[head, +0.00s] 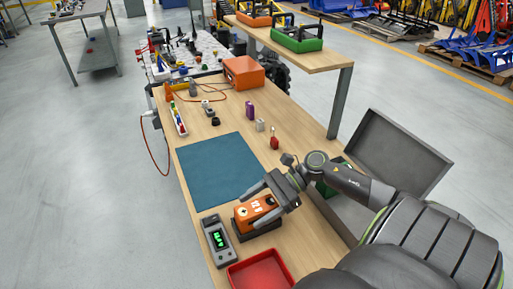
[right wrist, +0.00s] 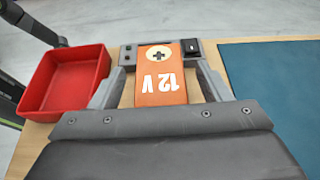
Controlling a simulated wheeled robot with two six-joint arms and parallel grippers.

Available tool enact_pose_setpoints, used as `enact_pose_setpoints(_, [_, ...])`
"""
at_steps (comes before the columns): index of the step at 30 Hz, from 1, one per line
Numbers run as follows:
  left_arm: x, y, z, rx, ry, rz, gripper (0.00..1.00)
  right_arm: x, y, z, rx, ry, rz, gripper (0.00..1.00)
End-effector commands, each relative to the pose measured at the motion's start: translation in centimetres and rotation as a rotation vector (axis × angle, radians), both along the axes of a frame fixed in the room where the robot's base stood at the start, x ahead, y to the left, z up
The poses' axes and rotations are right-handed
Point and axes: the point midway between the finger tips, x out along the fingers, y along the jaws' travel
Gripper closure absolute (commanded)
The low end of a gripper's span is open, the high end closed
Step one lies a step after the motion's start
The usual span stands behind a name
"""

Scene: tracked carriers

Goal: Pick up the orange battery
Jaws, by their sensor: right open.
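The orange battery (head: 262,206), marked 12 V, sits on a dark base (head: 256,234) near the front of the wooden bench. My right gripper (head: 250,208) is open, with one finger on each side of the battery. In the wrist view my right gripper (right wrist: 160,58) also straddles it; whether the fingers touch it I cannot tell. My left gripper is not in view.
A grey meter with a green display (head: 217,240) stands left of the base. A red tray (head: 240,279) is at the front. A blue mat (head: 215,172) lies clear behind. A grey open box (head: 400,150) is at the right, and small parts stand farther back.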

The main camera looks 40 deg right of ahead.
Motion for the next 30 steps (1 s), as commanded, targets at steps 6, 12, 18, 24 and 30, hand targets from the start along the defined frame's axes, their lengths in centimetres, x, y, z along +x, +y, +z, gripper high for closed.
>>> enact_pose_setpoints(6, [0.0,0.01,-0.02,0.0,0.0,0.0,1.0,0.0,0.01,-0.02,0.0,0.0,0.0,0.3])
enact_pose_setpoints(12, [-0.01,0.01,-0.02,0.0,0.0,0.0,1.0,0.0,0.0,-0.01,0.0,0.0,0.0,0.57])
enact_pose_setpoints(18, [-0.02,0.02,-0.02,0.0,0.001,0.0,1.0,0.0,-0.01,-0.01,0.0,0.0,0.0,0.83])
enact_pose_setpoints(24, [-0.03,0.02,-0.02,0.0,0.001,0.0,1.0,-0.01,-0.02,0.0,0.0,0.0,0.0,1.0])
enact_pose_setpoints(30, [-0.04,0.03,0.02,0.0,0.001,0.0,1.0,0.05,0.07,0.22,0.003,-0.003,0.002,1.0])
